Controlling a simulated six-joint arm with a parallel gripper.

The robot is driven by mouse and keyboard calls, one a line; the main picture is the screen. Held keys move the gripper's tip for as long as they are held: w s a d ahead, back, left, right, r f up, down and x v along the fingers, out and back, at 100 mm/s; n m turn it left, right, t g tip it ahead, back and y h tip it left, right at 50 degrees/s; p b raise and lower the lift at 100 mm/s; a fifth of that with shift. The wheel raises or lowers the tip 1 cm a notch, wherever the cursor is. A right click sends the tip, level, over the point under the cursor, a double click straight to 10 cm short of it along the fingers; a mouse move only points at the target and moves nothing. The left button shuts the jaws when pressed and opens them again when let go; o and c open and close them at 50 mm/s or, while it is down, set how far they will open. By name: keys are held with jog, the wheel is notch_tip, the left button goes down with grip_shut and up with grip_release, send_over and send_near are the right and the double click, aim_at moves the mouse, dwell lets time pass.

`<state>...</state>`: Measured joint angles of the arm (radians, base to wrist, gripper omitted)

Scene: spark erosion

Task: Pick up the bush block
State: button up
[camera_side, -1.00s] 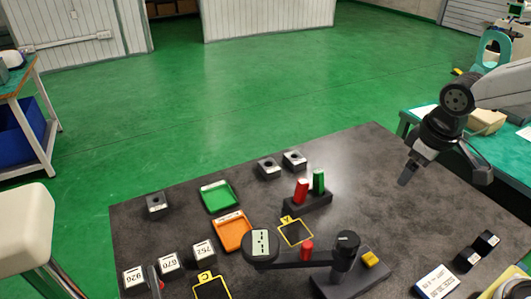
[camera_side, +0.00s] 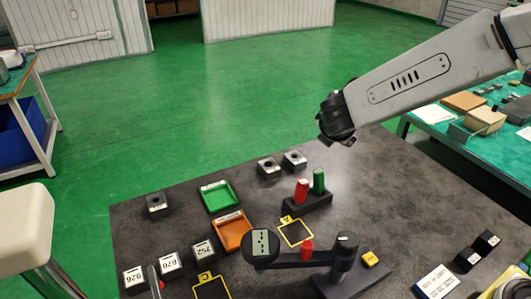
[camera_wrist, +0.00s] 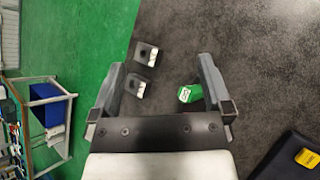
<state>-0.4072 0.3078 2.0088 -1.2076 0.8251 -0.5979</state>
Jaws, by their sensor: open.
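Two grey blocks with dark round holes stand near the back edge of the dark table: a left one (camera_side: 268,168) and a right one (camera_side: 294,161). A third holed block (camera_side: 155,203) stands at the table's far left. I cannot tell by label which is the bush block. In the wrist view the back pair shows between my fingers, one block (camera_wrist: 146,54) above the other (camera_wrist: 136,87), nearer the left finger. My gripper (camera_wrist: 160,63) is open and empty above the table. In the side view its fingers are mostly hidden by my wrist.
A stand with a red and a green handle (camera_side: 319,181) is just in front of the back blocks. The table's back right is clear.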

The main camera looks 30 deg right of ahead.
jog(key=w+a+n+t+y, duration=0.2)
jog(key=w+a+n+t, duration=0.4)
jog(key=a+n, duration=0.5)
jog(key=shift+m+g, duration=0.3)
jog(key=shift+m, duration=0.2)
jog(key=f, duration=0.5)
jog(key=shift+w+a+f, duration=0.15)
jog(key=shift+w+a, duration=0.1)
jog(key=shift+a, duration=0.1)
jog(key=shift+f, duration=0.1)
send_near(270, 169)
jog(key=x, duration=0.4)
jog(key=shift+w, duration=0.3)
jog(key=shift+w+d+f, duration=0.15)
jog(key=shift+w+d, duration=0.05)
jog(key=shift+w, duration=0.2)
jog(key=shift+w, duration=0.1)
jog(key=shift+x, duration=3.05)
